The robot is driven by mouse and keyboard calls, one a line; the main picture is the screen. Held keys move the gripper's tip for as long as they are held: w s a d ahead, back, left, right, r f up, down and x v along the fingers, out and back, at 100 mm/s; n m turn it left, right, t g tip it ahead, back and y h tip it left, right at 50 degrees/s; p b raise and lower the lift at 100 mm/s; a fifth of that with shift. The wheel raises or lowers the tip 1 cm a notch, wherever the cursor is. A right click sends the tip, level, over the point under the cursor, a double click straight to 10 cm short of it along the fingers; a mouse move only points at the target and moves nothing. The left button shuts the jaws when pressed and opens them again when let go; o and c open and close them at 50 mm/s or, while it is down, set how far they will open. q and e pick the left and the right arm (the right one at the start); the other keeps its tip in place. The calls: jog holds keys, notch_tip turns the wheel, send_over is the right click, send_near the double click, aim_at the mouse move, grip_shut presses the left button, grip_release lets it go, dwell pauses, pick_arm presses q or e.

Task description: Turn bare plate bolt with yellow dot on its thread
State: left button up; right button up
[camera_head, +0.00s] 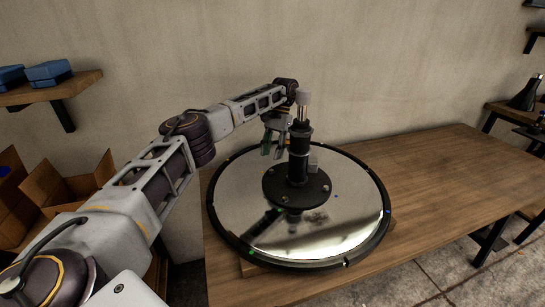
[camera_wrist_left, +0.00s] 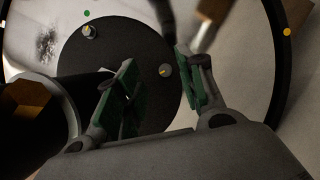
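A round black plate (camera_head: 308,187) lies in the middle of a mirror-like disc and carries an upright black column (camera_head: 299,150). In the left wrist view the black plate (camera_wrist_left: 120,40) shows two small bolts. One bolt (camera_wrist_left: 165,70) has a yellowish mark and appears between my left fingers. I cannot tell whether either mark is on the thread. My left gripper (camera_head: 272,148) is open beside the column, above the plate; its green-padded fingers (camera_wrist_left: 156,60) hold nothing. My right gripper is not in view.
The mirror disc (camera_head: 235,205) has a black rim and rests on a wooden table (camera_head: 440,180). The column stands close to my left gripper. The table's right side is clear. Shelves and a cardboard box (camera_head: 70,182) are at the sides.

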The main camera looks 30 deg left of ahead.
pick_arm(q)
jog(key=shift+r, duration=1.75)
jog(key=shift+r, duration=0.15)
